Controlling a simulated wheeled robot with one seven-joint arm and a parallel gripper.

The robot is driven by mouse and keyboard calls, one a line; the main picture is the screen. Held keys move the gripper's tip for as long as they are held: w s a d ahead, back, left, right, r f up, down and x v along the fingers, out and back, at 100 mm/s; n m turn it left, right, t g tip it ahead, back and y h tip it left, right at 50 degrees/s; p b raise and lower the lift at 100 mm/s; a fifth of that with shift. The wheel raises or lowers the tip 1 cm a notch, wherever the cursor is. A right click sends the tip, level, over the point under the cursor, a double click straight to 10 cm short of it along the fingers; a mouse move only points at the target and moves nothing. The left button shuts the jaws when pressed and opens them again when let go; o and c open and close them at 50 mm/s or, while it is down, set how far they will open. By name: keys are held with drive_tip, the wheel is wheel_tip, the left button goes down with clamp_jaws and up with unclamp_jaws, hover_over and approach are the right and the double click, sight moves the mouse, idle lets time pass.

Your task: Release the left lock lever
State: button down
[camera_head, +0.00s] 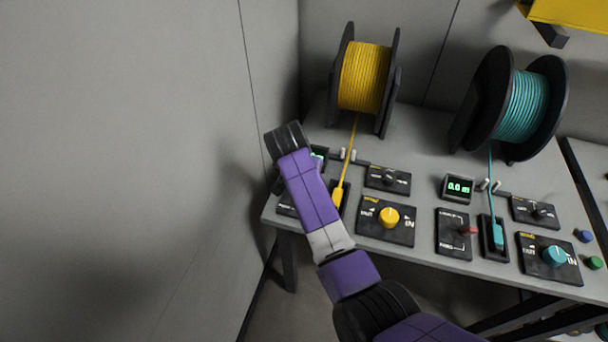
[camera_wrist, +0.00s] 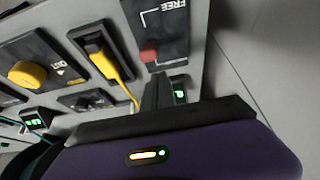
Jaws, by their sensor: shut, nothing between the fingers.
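The left lock lever (camera_wrist: 149,56) shows a red knob on a black plate (camera_wrist: 165,35) marked FREE in the wrist view. The knob sits at the end of the plate away from the FREE label. My gripper (camera_wrist: 158,78) is shut and empty, with its dark fingertips right beside the red knob. I cannot tell whether they touch it. In the head view my purple arm covers the left lever and the gripper is hidden.
A yellow cable (camera_head: 350,155) runs from the yellow spool (camera_head: 364,78) to a yellow plug (camera_wrist: 105,65) beside the lever plate. The yellow knob (camera_head: 389,217) is near. A second red lever (camera_head: 466,231) and teal spool (camera_head: 527,105) are right. A wall stands left of the table.

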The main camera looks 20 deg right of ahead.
drive_tip(key=shift+s+r+p, duration=0.1)
drive_tip(key=shift+r+p, duration=0.7)
drive_tip(key=shift+r, duration=0.05)
